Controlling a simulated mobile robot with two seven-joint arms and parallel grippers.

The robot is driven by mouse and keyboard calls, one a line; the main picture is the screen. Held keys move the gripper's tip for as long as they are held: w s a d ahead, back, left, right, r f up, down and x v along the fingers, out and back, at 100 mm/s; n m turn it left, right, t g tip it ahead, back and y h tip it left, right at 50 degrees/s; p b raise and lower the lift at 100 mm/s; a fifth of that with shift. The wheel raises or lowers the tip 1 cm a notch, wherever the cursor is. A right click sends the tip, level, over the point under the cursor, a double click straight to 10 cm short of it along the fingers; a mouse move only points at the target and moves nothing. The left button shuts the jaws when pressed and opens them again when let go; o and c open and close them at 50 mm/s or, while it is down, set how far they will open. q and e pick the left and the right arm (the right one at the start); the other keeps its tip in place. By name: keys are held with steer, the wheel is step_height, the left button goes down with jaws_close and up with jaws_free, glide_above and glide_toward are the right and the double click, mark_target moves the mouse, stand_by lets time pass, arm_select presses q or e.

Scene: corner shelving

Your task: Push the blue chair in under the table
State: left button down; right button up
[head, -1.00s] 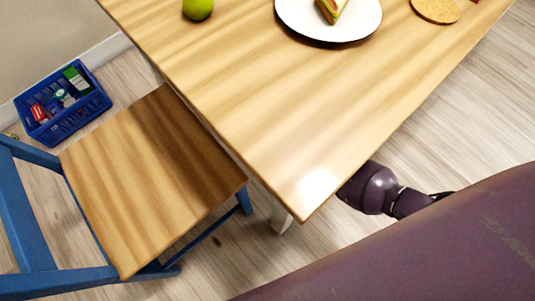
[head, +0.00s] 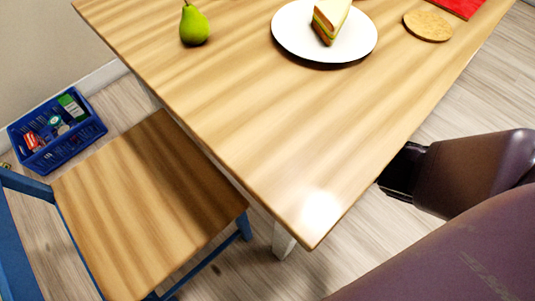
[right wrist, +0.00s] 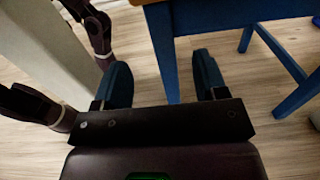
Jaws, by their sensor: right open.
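The blue chair (head: 140,200) has a wooden seat and blue frame, and stands at the lower left of the head view. Its seat's right edge lies close alongside the wooden table (head: 230,110). My right arm comes in from the right in the head view, its dark end (head: 402,172) at the table's near right edge, partly hidden. In the right wrist view my right gripper (right wrist: 161,60) is open, with a blue chair leg (right wrist: 166,60) showing between its fingers. I cannot tell how far beyond them it is. My left gripper is not clearly in view.
A pear (head: 194,26), a white plate (head: 290,42) with a cake slice (head: 330,22), a round coaster (head: 428,27) and a red item (head: 462,6) lie on the table. A blue crate (head: 60,150) stands by the wall. A white table leg (head: 283,241) is near the chair.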

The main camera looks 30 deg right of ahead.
mark_target(238, 209)
steer(key=p+x, duration=0.1)
steer(key=x, duration=0.9)
steer(key=shift+s+a+p, duration=0.1)
steer(key=shift+a+p, duration=0.2)
steer(key=shift+a, duration=0.05)
steer(key=shift+c, duration=0.2)
jaws_close()
